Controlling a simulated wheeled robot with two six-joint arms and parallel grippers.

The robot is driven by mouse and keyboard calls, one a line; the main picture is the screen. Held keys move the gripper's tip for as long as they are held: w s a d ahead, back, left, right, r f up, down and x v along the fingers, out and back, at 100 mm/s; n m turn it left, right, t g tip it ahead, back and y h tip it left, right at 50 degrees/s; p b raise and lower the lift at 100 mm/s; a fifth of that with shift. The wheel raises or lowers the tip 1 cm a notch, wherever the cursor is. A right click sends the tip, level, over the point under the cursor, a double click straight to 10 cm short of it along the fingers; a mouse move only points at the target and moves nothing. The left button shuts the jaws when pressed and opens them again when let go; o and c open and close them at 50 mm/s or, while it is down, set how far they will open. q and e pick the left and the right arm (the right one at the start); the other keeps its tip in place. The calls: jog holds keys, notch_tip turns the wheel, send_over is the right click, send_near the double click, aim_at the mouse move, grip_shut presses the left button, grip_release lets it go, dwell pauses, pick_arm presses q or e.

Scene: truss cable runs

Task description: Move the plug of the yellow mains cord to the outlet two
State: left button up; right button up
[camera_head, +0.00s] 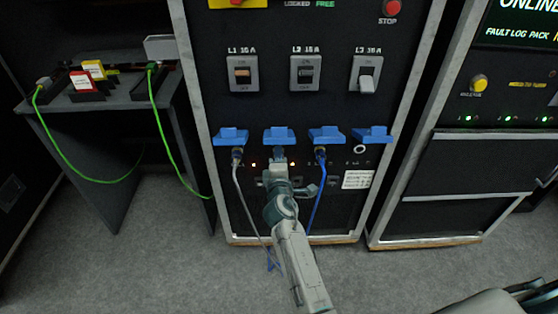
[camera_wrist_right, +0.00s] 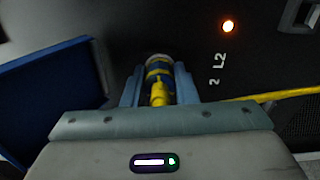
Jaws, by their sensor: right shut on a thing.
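The blue and yellow plug (camera_wrist_right: 158,82) of the yellow cord is between the fingers of my right gripper (camera_wrist_right: 157,90), which is shut on it. The yellow cord (camera_wrist_right: 285,94) runs off to the right in the wrist view. In the head view my right gripper (camera_head: 279,168) is at the second outlet from the left, below its raised blue lid (camera_head: 278,135). The wrist view shows the marks "L2" and "2" beside the plug. The gripper hides the socket, so I cannot tell whether the plug is seated. My left gripper is out of view.
A grey cord's plug (camera_head: 237,155) is in the left outlet and a blue cord's plug (camera_head: 320,155) in the third. The right outlet (camera_head: 360,149) looks empty. Breakers (camera_head: 304,73) sit above. A side table (camera_head: 115,98) holds green cords.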

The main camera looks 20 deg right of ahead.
jog(key=shift+w+r, duration=0.1)
jog(key=shift+r, duration=0.15)
jog(key=shift+f+m+b, duration=0.1)
jog(key=shift+m+b, duration=0.65)
jog(key=shift+m, duration=0.35)
jog(key=shift+w+m, duration=0.1)
jog(key=shift+m, duration=0.4)
jog(key=o, duration=1.1)
jog(key=shift+f, duration=0.15)
